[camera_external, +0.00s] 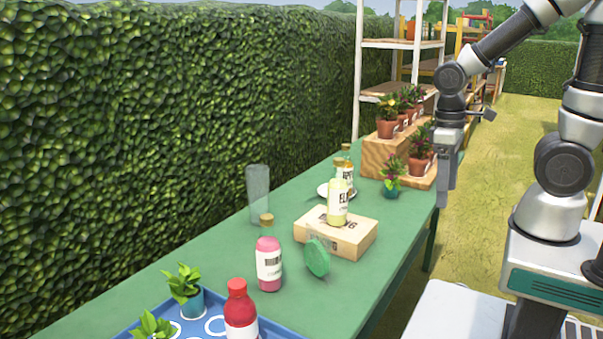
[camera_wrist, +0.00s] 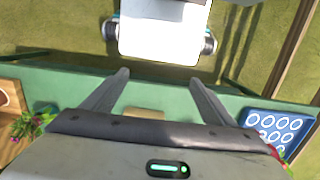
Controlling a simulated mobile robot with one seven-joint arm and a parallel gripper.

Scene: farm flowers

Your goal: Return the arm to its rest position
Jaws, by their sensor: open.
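My gripper (camera_external: 446,192) hangs pointing down beside the right edge of the green table (camera_external: 212,253), near the wooden plant stand. In the wrist view my gripper (camera_wrist: 159,84) shows two fingers spread apart with nothing between them. My arm is bent, with the upper links raised at the top right of the external view. Below the fingers, the wrist view shows the table edge (camera_wrist: 70,82) and the grassy ground.
A cardboard box (camera_external: 345,239) with a pale bottle (camera_external: 337,203) on it stands mid-table. A pink bottle (camera_external: 269,265), a red bottle (camera_external: 240,315) and a blue tray (camera_external: 270,333) are nearer. Potted plants stand on a wooden stand (camera_external: 377,155). A hedge borders the left.

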